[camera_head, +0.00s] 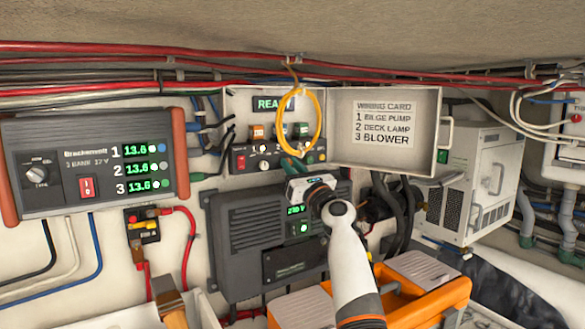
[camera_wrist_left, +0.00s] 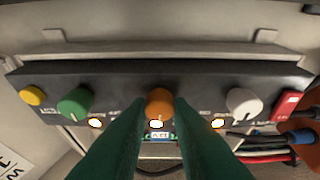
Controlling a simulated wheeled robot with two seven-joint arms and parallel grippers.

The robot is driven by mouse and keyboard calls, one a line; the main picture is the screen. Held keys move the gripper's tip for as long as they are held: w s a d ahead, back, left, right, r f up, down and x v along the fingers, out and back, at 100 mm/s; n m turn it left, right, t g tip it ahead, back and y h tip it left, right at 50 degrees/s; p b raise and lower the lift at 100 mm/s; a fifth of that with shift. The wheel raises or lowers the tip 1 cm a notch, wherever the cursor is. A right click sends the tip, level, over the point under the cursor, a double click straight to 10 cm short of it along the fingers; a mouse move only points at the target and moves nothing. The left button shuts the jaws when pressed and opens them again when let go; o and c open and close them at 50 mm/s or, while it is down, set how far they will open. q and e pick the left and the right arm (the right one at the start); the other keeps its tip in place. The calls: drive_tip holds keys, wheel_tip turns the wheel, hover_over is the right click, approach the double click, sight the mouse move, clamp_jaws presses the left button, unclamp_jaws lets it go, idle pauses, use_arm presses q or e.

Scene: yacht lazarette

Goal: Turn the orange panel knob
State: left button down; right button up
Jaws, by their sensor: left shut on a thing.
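The orange panel knob (camera_wrist_left: 160,98) sits in the middle of a dark control strip in the left wrist view, between a green knob (camera_wrist_left: 75,103) and a white knob (camera_wrist_left: 243,102). My left gripper (camera_wrist_left: 160,112) has its green fingertips on either side of the orange knob and is shut on it. In the head view my left gripper (camera_head: 291,163) reaches up to the strip (camera_head: 240,161) in the open wall box, and the orange knob cannot be made out behind it. My right gripper is in neither view.
A yellow cord loop (camera_head: 319,122) hangs in front of the box, just above my gripper. The box's open door (camera_head: 383,160) carries a wiring card. A grey charger unit (camera_head: 240,250) is below, and an orange toolbox (camera_head: 440,305) stands at lower right.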

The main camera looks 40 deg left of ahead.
use_arm(q)
drive_tip(key=shift+w+r+n+g+h+b, duration=0.1)
drive_tip(key=shift+n+g+b, duration=0.95)
drive_tip(key=shift+n+b, duration=0.95)
drive_tip(key=shift+w+f+n+g+h+b, duration=0.1)
drive_tip(key=shift+n+g+b, duration=0.9)
drive_tip(key=shift+n+b, duration=0.95)
drive_tip(key=shift+r+n+g+h+b, duration=0.1)
drive_tip(key=shift+n+g+b, duration=1.2)
drive_tip(key=shift+n, duration=1.05)
drive_tip(key=shift+t, duration=0.25)
drive_tip(key=c, duration=1.6)
unclamp_jaws()
drive_tip(key=o, duration=0.3)
drive_tip(key=shift+w+a, duration=0.1)
